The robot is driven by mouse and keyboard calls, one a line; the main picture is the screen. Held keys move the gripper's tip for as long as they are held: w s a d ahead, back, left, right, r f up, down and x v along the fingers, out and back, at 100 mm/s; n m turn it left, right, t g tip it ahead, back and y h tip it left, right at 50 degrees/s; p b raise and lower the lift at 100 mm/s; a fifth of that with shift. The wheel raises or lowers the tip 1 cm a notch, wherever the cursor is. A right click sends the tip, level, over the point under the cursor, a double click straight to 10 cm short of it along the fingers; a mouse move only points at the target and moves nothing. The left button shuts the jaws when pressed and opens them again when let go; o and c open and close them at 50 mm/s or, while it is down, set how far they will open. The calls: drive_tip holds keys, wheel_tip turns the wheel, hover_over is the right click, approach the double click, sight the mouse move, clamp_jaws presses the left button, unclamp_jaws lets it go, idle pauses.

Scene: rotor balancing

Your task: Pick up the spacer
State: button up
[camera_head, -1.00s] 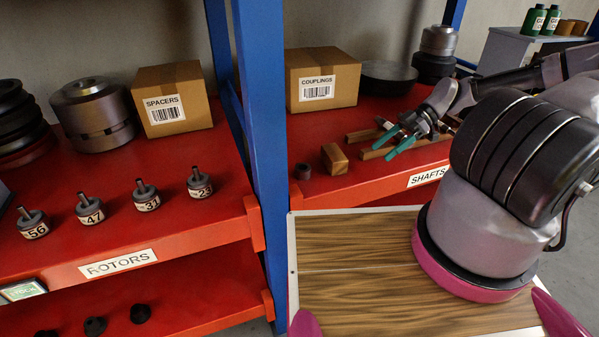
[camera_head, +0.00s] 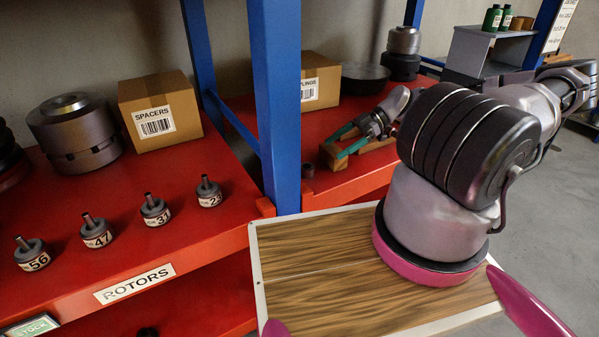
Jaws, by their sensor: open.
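A small dark reddish ring (camera_head: 308,170), which looks like a spacer, sits on the red shelf just right of the blue post. My gripper (camera_head: 334,149) has two green fingers. It is open and reaches down-left over the same shelf, right of and apart from the ring. A small wooden block (camera_head: 327,160) is close to the fingertips; I cannot tell whether they touch it. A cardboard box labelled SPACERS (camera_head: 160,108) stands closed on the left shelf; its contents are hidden.
The blue post (camera_head: 275,110) separates the two shelf bays. Several numbered rotors (camera_head: 155,212) stand on the left shelf (camera_head: 125,248). A couplings box (camera_head: 318,80) is partly behind the post. My wooden-topped base lies in front of the shelves.

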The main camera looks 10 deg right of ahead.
sight(308, 165)
drive_tip(key=x, duration=1)
drive_tip(key=shift+s+a, duration=0.2)
drive_tip(key=shift+s, duration=0.05)
clamp_jaws()
